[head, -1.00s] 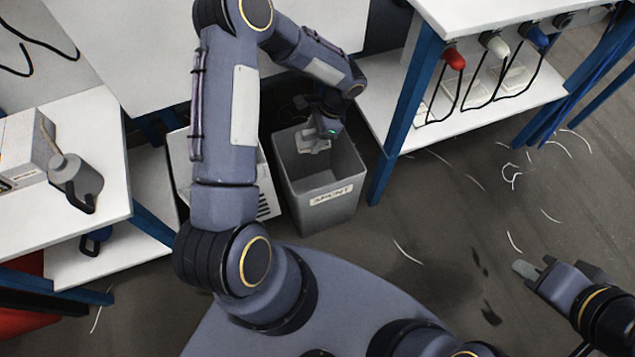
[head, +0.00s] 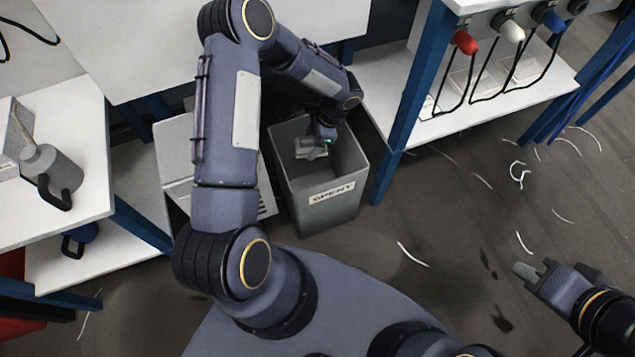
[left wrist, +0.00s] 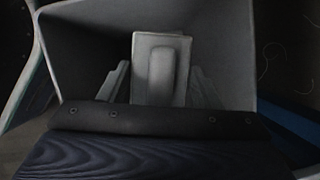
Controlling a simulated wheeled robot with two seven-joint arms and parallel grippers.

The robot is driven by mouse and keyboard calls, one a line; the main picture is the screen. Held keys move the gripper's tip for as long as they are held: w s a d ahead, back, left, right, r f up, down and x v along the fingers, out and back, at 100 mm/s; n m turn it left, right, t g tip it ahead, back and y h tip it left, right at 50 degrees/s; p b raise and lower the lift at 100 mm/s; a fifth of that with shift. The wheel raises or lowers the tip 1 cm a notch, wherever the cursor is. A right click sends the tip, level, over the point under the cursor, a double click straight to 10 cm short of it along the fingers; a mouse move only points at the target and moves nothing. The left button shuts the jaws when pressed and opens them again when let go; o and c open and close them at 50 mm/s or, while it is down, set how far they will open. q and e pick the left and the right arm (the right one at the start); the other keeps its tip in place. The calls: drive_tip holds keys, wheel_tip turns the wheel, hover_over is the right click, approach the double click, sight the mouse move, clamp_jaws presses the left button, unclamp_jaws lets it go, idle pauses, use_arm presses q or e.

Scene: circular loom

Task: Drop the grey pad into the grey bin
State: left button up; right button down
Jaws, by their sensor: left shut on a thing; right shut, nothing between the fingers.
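The grey bin (head: 291,196) stands on the floor with a label on its front; its inner wall also fills the left wrist view (left wrist: 90,50). My left gripper (head: 312,150) is at the bin's opening, pointing down into it. It is shut on the grey pad (left wrist: 161,68), which shows between the two fingers in the left wrist view. In the head view the pad (head: 308,152) is small and partly hidden by the gripper. My right gripper (head: 530,275) is shut and empty, over the floor at the right.
A white slatted box (head: 175,150) stands left of the bin. A bench with blue legs (head: 410,100) and hanging red, white and blue handles (head: 465,42) is close on the right. White thread scraps (head: 412,255) lie on open floor.

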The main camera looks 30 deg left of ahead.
use_arm(q)
drive_tip(key=o, duration=1)
drive_tip(key=p+v, duration=0.2)
drive_tip(key=v, duration=0.6)
